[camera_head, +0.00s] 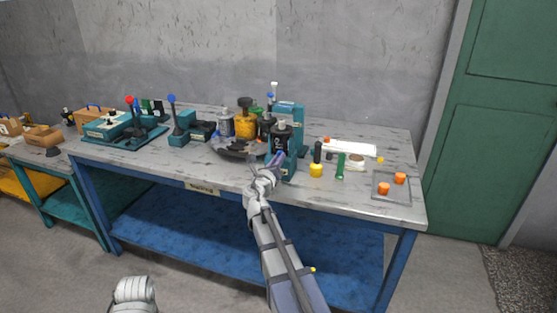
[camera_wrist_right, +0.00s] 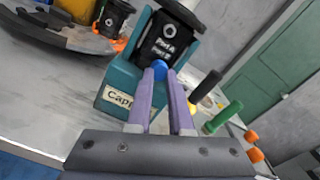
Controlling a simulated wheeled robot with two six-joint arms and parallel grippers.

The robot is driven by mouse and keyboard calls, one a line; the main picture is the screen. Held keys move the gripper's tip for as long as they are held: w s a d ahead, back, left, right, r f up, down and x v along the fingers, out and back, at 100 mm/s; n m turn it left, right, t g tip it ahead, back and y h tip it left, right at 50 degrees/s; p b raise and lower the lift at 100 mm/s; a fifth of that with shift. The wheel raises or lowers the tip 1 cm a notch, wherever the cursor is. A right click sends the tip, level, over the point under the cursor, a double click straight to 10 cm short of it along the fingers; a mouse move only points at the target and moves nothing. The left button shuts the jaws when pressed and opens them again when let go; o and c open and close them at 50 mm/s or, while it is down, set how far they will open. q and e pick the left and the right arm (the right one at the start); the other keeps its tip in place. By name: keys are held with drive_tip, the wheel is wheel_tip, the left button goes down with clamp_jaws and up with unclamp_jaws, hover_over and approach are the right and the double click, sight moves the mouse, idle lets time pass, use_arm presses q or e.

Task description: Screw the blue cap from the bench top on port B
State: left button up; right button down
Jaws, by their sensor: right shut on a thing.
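My right gripper (camera_head: 278,157) reaches over the front edge of the bench, up to a teal stand (camera_head: 287,174). In the right wrist view its two purple fingers (camera_wrist_right: 161,75) are shut on the small blue cap (camera_wrist_right: 159,68). The black motor (camera_wrist_right: 166,42) sits in the teal stand (camera_wrist_right: 120,84) and carries "Port A" and "Port B" lettering. The cap is in front of the motor's face, just below the "Port B" lettering. The port opening is hidden behind the cap and fingers, so I cannot tell whether they touch.
A black-and-yellow tool (camera_head: 316,165) and a green-handled tool (camera_head: 340,167) stand right of the stand. Orange caps (camera_head: 384,188) lie in a grey tray (camera_head: 391,200) at the right. A round dark turntable (camera_head: 232,150) with parts is on the left.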

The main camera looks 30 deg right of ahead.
drive_tip(key=shift+w+d+m, duration=0.1)
drive_tip(key=shift+w+m, duration=0.1)
drive_tip(key=shift+m, duration=1)
drive_tip(key=shift+r+m, duration=0.1)
drive_tip(key=shift+m, duration=0.6)
drive_tip(key=c, duration=1.3)
unclamp_jaws()
drive_tip(key=shift+m, duration=0.5)
drive_tip(key=o, duration=0.4)
drive_tip(key=shift+s+p, duration=0.1)
drive_tip(key=shift+p, duration=0.2)
